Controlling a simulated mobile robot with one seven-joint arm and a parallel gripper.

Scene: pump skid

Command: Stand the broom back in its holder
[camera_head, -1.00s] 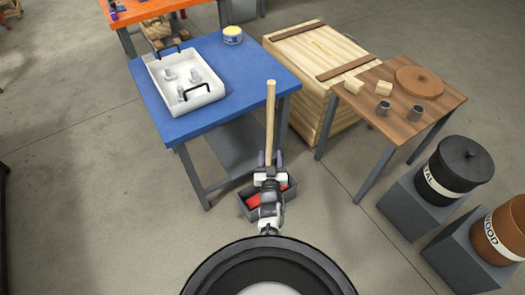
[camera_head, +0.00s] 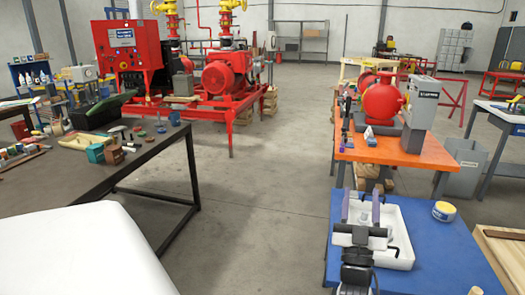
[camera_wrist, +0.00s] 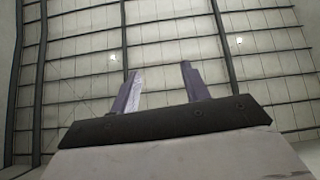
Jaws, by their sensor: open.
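My gripper (camera_head: 361,200) points up in front of the blue table in the head view, its two purple-grey fingers apart. In the wrist view my gripper (camera_wrist: 160,85) is open and empty, with only the ceiling beyond the fingers. Neither the broom nor its holder is in view now.
A white tray (camera_head: 406,226) and a yellow tin (camera_head: 444,211) are on the blue table (camera_head: 450,262). The orange table (camera_head: 420,152) is behind. A wooden crate (camera_head: 507,248) is at right, a dark table (camera_head: 55,180) at left. Open floor (camera_head: 260,190) lies between.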

